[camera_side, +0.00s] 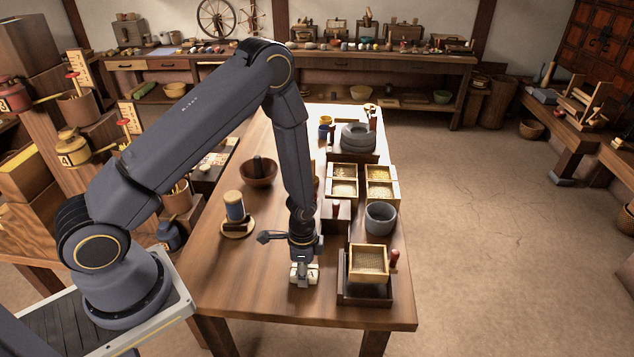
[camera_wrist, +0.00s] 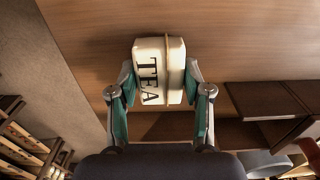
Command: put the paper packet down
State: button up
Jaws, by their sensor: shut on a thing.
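The paper packet (camera_wrist: 155,72) is cream-coloured with dark letters reading TEA. My gripper (camera_wrist: 160,84) is shut on it, one finger pressed against each side. In the side view the packet (camera_side: 304,273) is under my gripper (camera_side: 304,264), low over the front part of the wooden table (camera_side: 255,290). I cannot tell whether its underside touches the tabletop.
Right of the packet stands a dark tray with a sieve box (camera_side: 369,262). Behind are a grey stone bowl (camera_side: 380,219) and divided wooden boxes (camera_side: 343,187). The table's front left is bare.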

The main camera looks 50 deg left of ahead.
jog(key=o, duration=1)
jog(key=shift+f, duration=0.15)
jog(key=shift+o, duration=0.2)
notch_tip(320, 180, up, 29)
jog(key=s+a+n+t, duration=0.1)
jog(key=s+n+t, duration=0.2)
jog(key=n, duration=0.1)
jog(key=s+r+n+t, duration=0.2)
jog(key=s+r+n, duration=0.3)
jog(key=s+r, duration=0.5)
jog(key=shift+s+r+t, duration=0.3)
jog(key=shift+s+r, duration=0.1)
jog(key=shift+s, duration=0.05)
